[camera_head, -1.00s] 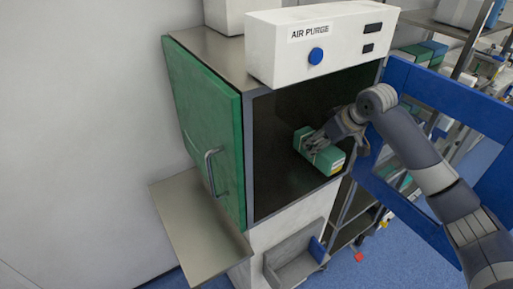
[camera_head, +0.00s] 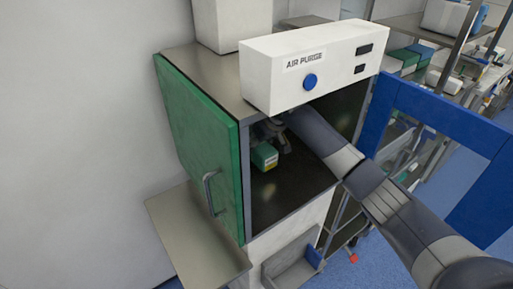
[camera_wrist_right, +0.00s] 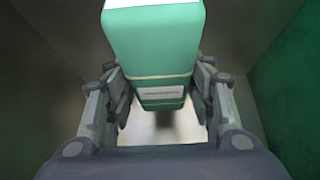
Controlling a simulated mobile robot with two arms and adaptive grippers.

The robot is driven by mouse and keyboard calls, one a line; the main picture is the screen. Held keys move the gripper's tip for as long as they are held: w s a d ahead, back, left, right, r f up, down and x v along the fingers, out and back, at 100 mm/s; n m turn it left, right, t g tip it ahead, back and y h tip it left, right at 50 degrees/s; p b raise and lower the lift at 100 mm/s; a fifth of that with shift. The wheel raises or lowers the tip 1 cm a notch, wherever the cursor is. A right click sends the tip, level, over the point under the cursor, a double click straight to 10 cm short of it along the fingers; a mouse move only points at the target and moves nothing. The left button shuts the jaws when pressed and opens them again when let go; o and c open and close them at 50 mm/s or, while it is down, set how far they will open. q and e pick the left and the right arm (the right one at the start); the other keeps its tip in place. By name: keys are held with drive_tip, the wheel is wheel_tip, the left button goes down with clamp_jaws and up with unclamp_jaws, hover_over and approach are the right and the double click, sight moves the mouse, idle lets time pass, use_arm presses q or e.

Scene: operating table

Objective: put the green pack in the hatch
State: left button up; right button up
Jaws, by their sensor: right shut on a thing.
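The green pack (camera_head: 264,156) is inside the hatch (camera_head: 300,190), toward its left side. It is a green box with a pale end and a yellow mark. My right gripper (camera_head: 272,133) is shut on it, with the arm reaching in through the open front. In the right wrist view the pack (camera_wrist_right: 153,50) sits between both fingers (camera_wrist_right: 160,100), with a pale band around it. Whether the pack touches the hatch floor cannot be told. My left gripper is not in view.
The green hatch door (camera_head: 205,140) stands at the left side. The white air purge box (camera_head: 312,62) overhangs the opening. A blue-framed door (camera_head: 440,110) stands open at the right. A metal shelf (camera_head: 195,235) juts out at the lower left.

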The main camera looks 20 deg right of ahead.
sight(262, 146)
wheel_tip(262, 146, down, 3)
drive_tip(key=shift+p, duration=0.6)
drive_tip(key=shift+f, duration=0.2)
drive_tip(key=o, duration=1.2)
drive_tip(key=shift+f, duration=0.15)
drive_tip(key=shift+o, duration=0.2)
drive_tip(key=shift+b+v, duration=0.65)
drive_tip(key=shift+v, duration=3.25)
